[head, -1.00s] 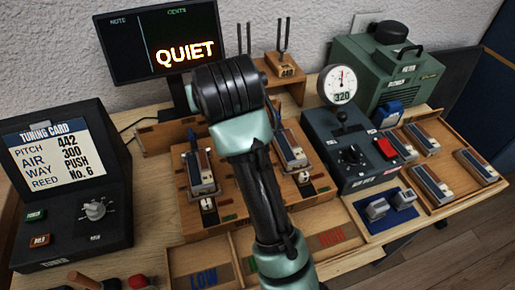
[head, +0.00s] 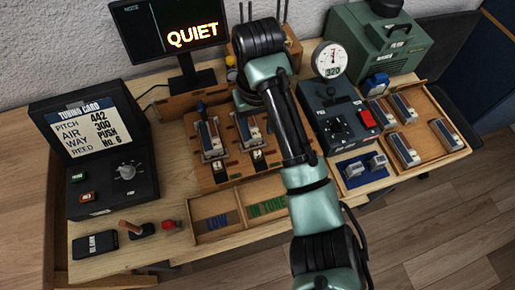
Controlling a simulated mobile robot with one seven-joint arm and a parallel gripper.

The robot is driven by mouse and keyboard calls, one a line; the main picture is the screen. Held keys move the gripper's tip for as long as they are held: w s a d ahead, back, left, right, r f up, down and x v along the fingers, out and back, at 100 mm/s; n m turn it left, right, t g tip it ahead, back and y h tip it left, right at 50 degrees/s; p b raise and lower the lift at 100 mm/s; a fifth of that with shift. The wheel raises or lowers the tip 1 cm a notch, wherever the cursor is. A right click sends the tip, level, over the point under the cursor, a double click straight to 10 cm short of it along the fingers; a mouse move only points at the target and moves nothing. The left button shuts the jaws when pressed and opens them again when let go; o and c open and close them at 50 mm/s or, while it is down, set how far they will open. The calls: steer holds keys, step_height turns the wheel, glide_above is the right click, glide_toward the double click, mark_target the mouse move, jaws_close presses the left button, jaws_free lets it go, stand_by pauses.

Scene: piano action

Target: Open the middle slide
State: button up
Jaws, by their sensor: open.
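The wooden action block (head: 205,180) stands mid-bench with narrow units side by side. The left unit (head: 211,137) shows a brown and silver top. The unit beside it (head: 247,131), seemingly the middle one, shows beside my arm. Small pale tabs sit at their front, one below the left unit (head: 219,166) and one below the middle unit (head: 258,158). I cannot tell whether the middle slide is open or shut. My arm crosses the block's right part and hides any unit there. My gripper is not visible; the arm's far end ends in a dark joint.
A dark control box with a gauge (head: 332,60) and a wooden tray of several reed blocks (head: 440,165) lie right. A labelled sorting tray (head: 200,232) lies in front.

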mark_target(257, 152)
step_height(257, 152, down, 10)
steer(key=shift+f, duration=0.15)
stand_by(0.3)
jaws_close()
stand_by(1.3)
